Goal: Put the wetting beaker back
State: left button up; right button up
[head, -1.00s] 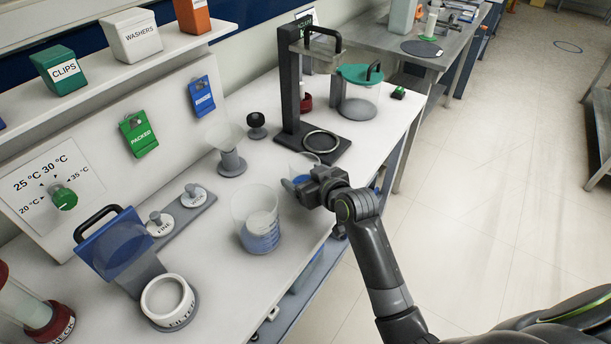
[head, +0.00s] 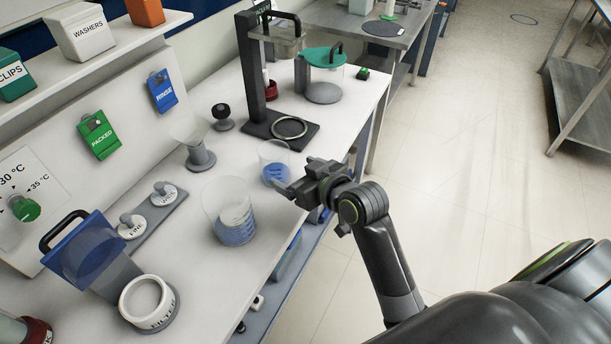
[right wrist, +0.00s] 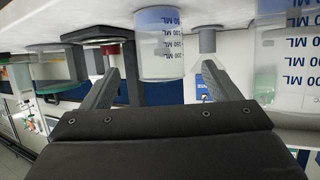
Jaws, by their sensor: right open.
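Two clear beakers with blue markings stand upright on the white bench; no label tells which is the wetting beaker. The smaller one (head: 274,163) is just beyond my right gripper (head: 284,188), toward the back. The larger one (head: 229,212) stands to the left, nearer the front. My right gripper is open and empty at the bench's right edge. In the right wrist view, which is upside down, the smaller beaker (right wrist: 160,48) shows between the spread fingers (right wrist: 155,80), apart from them. The larger beaker (right wrist: 290,65) is at the right there. My left gripper is out of view.
A dark stand with a ring (head: 290,127) is behind the smaller beaker. A funnel-like clear piece on a grey base (head: 200,158) stands left.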

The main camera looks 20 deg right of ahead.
jog(key=shift+v, duration=1.45)
jog(key=s+d+f+m+g+h, duration=0.1)
jog(key=s+d+f+g+h, duration=0.15)
jog(key=s+f, duration=0.45)
jog(key=s+d+f+m+g+h, duration=0.1)
jog(key=s+d+f+m+g, duration=0.2)
jog(key=s, duration=0.8)
jog(key=s+d+f+g+h, duration=0.2)
jog(key=s+d+f+g, duration=0.25)
jog(key=s, duration=0.45)
notch_tip(320, 180, down, 25)
jog(key=d, duration=0.2)
jog(key=s+a+f+g, duration=0.1)
jog(key=s+f, duration=1.3)
jog(key=f, duration=0.1)
jog(key=shift+a+f+g+y, duration=0.35)
jog(key=shift+a+g, duration=0.05)
jog(key=shift+s, duration=0.1)
